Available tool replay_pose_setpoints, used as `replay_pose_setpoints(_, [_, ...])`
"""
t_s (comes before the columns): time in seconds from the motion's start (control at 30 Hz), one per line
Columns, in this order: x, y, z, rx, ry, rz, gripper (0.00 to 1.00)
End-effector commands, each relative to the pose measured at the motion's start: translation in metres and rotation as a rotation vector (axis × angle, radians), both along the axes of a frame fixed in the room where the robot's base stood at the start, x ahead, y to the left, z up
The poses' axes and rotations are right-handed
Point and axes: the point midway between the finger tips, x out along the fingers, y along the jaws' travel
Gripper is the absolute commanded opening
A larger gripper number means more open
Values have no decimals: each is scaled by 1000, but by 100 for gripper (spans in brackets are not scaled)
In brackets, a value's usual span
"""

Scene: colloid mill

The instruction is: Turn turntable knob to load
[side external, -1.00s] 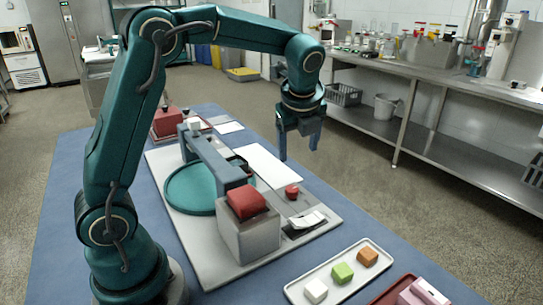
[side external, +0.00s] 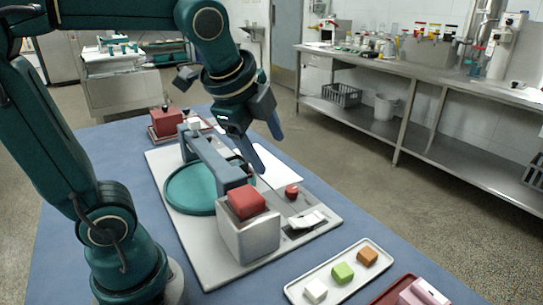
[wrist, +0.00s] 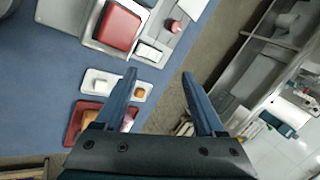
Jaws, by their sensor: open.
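The turntable (side external: 190,187) is a flat teal disc on a light grey base plate (side external: 200,250), under a blue-grey bridge (side external: 213,160). A small round red knob (side external: 291,191) stands on the plate's right side, by a white lever-like piece (side external: 306,219). It also shows in the wrist view (wrist: 175,27). I cannot tell for sure that this is the turntable knob. My gripper (side external: 268,155) is open and empty, tilted, above the plate's far right side, up and left of the red knob in the side view. In the wrist view its fingers (wrist: 159,74) are spread with nothing between them.
A grey block with a red top (side external: 247,204) stands beside the turntable. A white tray (side external: 326,284) with white, green and orange cubes lies in front, next to a red tray (side external: 385,299). A red box (side external: 165,124) stands at the back. The blue table is otherwise fairly clear.

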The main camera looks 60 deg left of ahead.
Motion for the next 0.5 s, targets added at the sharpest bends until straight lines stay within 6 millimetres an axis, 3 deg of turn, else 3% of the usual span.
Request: replay_pose_setpoints(0.5, [-63, -28, -23, -384, -121, 460, 71])
